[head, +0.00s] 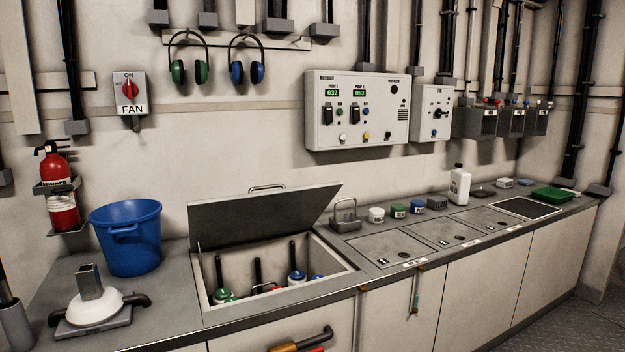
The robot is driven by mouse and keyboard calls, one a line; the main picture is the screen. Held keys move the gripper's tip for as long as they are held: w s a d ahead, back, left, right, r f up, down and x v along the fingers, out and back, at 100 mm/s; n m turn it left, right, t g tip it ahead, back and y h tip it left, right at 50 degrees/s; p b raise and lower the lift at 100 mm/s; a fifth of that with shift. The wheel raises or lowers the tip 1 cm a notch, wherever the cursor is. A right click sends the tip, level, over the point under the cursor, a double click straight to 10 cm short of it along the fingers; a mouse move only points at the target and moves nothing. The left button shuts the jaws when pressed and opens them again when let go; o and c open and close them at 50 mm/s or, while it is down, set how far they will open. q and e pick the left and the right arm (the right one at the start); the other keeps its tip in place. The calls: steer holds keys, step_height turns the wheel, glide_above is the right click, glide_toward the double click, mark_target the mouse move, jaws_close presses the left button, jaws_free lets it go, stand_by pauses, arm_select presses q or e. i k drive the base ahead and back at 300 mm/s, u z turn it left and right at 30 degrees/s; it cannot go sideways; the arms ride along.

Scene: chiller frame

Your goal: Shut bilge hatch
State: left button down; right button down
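The hatch lid (262,214) is a dark grey panel in the counter, left of centre in the head view. It stands raised and tilted over the back of its opening, with a metal handle (267,187) at its upper edge. The open bay (330,269) below has a pale rim. Inside are green (223,296) and blue (297,276) round fittings with upright black levers, and some red parts. The bay floor is partly hidden by the front rim. Neither of my grippers is in view.
A blue bucket (127,240) and a white-domed fitting (94,304) stand left of the bay. Flat closed hatches (393,247), a metal-handled block (345,218), several small containers and a white bottle (459,187) are to the right. An orange-handled valve (285,347) juts from the front.

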mark_target(217, 221)
steer(key=u, duration=0.1)
steer(key=i, duration=0.85)
steer(key=u, duration=0.5)
